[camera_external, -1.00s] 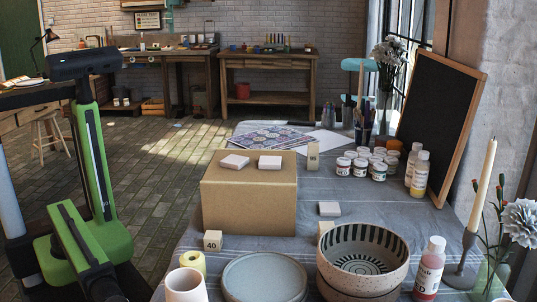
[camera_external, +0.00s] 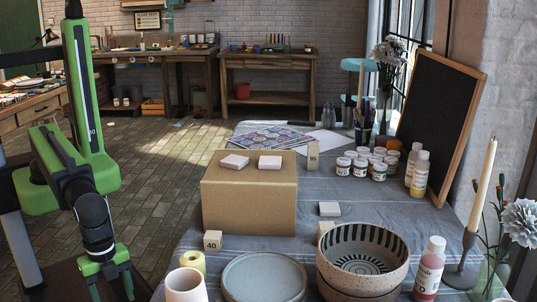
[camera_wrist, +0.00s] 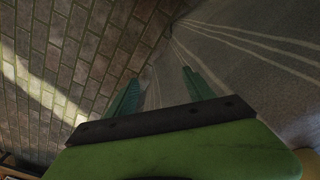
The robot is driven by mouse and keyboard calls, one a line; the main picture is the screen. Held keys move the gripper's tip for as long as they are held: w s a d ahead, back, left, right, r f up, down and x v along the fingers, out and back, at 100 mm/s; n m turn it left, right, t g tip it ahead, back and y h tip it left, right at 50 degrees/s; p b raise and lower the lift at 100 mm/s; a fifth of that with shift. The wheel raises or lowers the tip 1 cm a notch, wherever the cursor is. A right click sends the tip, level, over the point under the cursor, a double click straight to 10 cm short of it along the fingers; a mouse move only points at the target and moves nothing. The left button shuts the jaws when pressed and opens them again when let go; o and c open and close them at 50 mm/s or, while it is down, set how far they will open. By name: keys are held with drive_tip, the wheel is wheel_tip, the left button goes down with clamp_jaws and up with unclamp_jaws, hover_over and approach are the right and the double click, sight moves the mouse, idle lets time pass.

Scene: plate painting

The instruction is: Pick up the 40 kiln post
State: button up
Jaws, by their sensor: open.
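The kiln post marked 40 (camera_external: 212,241) is a small cream block standing on the grey cloth, by the front left corner of a cardboard box. My gripper (camera_external: 111,288) is low at the left of the outside view, left of the post and apart from it. In the wrist view my gripper (camera_wrist: 160,88) is open, its two green fingers spread with nothing between them. The wrist view shows brick floor on the left and striped cloth on the right; the post does not show there.
The cardboard box (camera_external: 248,208) carries two pale blocks. A yellow roll (camera_external: 193,262), a white cup (camera_external: 185,285), a grey plate (camera_external: 264,277) and a striped bowl (camera_external: 362,255) stand in front. A second numbered post (camera_external: 313,156) stands behind the box.

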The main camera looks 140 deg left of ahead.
wheel_tip(320, 180, up, 19)
drive_tip(key=w+a+p, duration=0.1)
drive_tip(key=p, duration=1.4)
wheel_tip(320, 180, up, 8)
drive_tip(key=n+y+p, duration=0.1)
drive_tip(key=n+p, duration=0.7)
drive_tip(key=n, duration=0.1)
hover_over(212, 234)
drive_tip(key=s+d, duration=0.1)
drive_tip(key=d, duration=0.1)
drive_tip(key=shift+t, duration=0.4)
drive_tip(key=f+b, duration=0.4)
drive_tip(key=a+f+b, duration=0.1)
drive_tip(key=f+b, duration=0.3)
drive_tip(key=w+f+b, duration=0.1)
drive_tip(key=f+b, duration=0.3)
drive_tip(key=shift+a+f, duration=0.1)
drive_tip(key=shift+a, duration=0.1)
drive_tip(key=f+b, duration=0.5)
drive_tip(key=shift+w+a+f, duration=0.1)
drive_tip(key=shift+a+f, duration=0.05)
drive_tip(key=shift+a, duration=0.15)
drive_tip(key=shift+r, duration=0.2)
drive_tip(key=shift+c, duration=0.4)
